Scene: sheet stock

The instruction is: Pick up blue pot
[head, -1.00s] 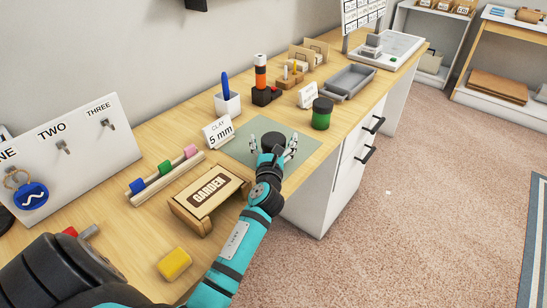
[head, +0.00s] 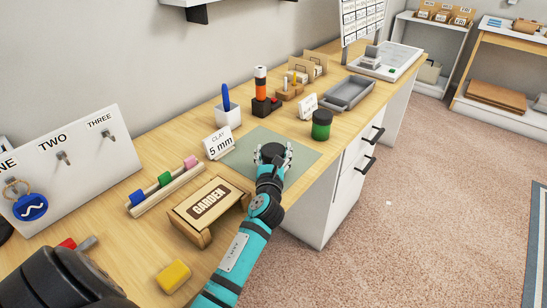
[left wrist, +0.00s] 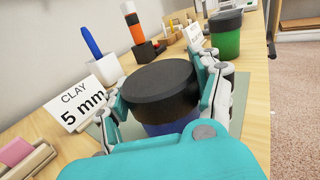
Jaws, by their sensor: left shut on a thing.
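The blue pot has a black lid and a blue body. In the left wrist view the pot (left wrist: 168,118) stands between the two fingers, its blue side showing below the lid. In the head view only its dark lid (head: 271,149) shows clearly. My left gripper (head: 274,156) is shut on the pot, with one finger on each side, over the green mat (head: 242,151). The gripper also shows in the left wrist view (left wrist: 166,98). The pot's underside is hidden, so I cannot tell whether it touches the mat. My right gripper is not in view.
A green pot with a black lid (head: 321,125) stands right of the mat. A "CLAY 5 mm" sign (head: 218,143) stands at its left. A grey tray (head: 349,93) is farther back.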

